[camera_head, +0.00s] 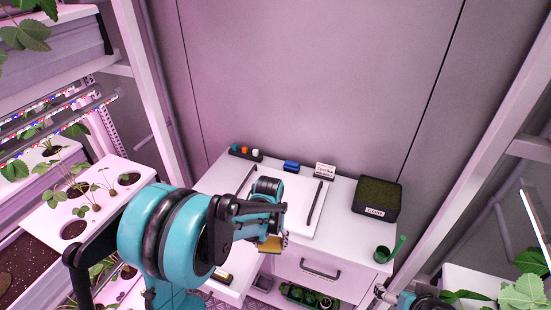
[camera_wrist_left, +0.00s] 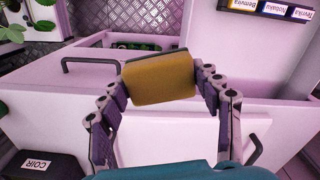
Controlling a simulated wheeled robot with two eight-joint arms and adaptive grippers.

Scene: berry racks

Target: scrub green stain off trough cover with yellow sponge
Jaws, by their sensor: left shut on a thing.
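My left gripper (camera_head: 272,222) is shut on a yellow sponge (camera_head: 270,243), held over the front of the white bench. In the left wrist view the sponge (camera_wrist_left: 158,78) is clamped between both fingers, with a dark layer along its far edge. A white panel (camera_head: 300,222) with two black bar handles lies on the bench top, partly hidden by my left arm; it looks like the trough cover. I see no green stain on its visible part. My right gripper (camera_head: 385,294) is at the bottom edge, partly cut off; its jaws are unclear.
A black COIR box (camera_head: 377,199) and a green cup (camera_head: 383,253) stand at the bench's right. A blue block (camera_head: 291,166), a small label card and a rack of small bottles line the back. A planted white rack (camera_head: 50,215) is at left. An open drawer is in front.

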